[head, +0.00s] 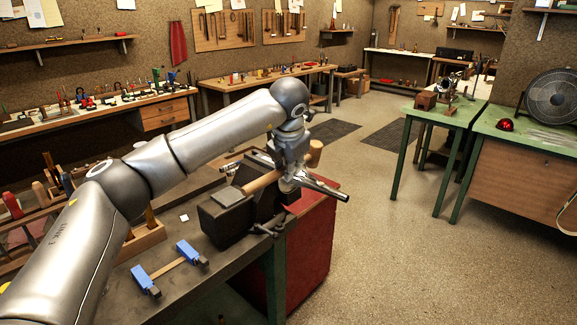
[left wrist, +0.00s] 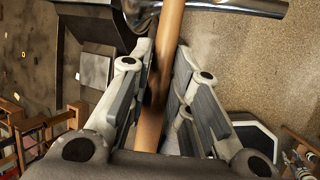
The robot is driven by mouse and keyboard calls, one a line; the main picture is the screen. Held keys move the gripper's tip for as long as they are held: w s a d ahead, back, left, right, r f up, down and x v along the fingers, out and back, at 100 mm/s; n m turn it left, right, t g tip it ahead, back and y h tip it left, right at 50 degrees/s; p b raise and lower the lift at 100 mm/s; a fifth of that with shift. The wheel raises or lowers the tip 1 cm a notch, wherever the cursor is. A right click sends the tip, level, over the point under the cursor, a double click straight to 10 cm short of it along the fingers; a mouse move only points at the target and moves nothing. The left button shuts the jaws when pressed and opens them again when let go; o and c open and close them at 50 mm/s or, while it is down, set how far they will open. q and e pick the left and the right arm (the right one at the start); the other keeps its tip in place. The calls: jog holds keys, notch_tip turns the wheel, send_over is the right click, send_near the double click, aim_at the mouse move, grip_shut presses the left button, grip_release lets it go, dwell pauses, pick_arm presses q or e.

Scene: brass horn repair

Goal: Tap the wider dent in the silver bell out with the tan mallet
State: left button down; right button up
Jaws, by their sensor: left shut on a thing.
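My left gripper (head: 290,172) is shut on a wooden shaft, the tan mallet (head: 263,182), above the end of the bench. A thick tan end (head: 316,152) shows beyond the gripper on the right. In the left wrist view the mallet's shaft (left wrist: 152,115) runs between the fingers of my left gripper (left wrist: 165,75). A shiny silver tubular piece (head: 325,189), likely part of the silver bell, lies just below and right of the gripper. It also shows at the top of the left wrist view (left wrist: 245,6), crossing near the shaft. I cannot make out any dent or contact. My right gripper is not in view.
A dark vise (head: 225,222) stands at the bench's corner, close to the gripper. A blue-ended clamp (head: 170,267) lies on the dark bench top (head: 205,278). A red cabinet (head: 312,248) stands below. Open floor (head: 400,260) lies to the right, before green tables (head: 520,135).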

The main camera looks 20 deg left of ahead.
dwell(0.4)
pick_arm(q)
jog(key=f+b, duration=0.2)
jog(key=f, duration=0.1)
jog(key=shift+w+a+f+b, duration=0.1)
jog(key=shift+a+f+b, duration=0.2)
jog(key=shift+a+b, duration=0.1)
jog(key=shift+r, duration=0.1)
jog(key=shift+d+r+p, duration=0.2)
jog(key=shift+r+p, duration=0.45)
jog(key=shift+r, duration=0.35)
jog(key=shift+d+r, duration=0.15)
jog(key=shift+r, duration=0.25)
jog(key=shift+r, duration=0.1)
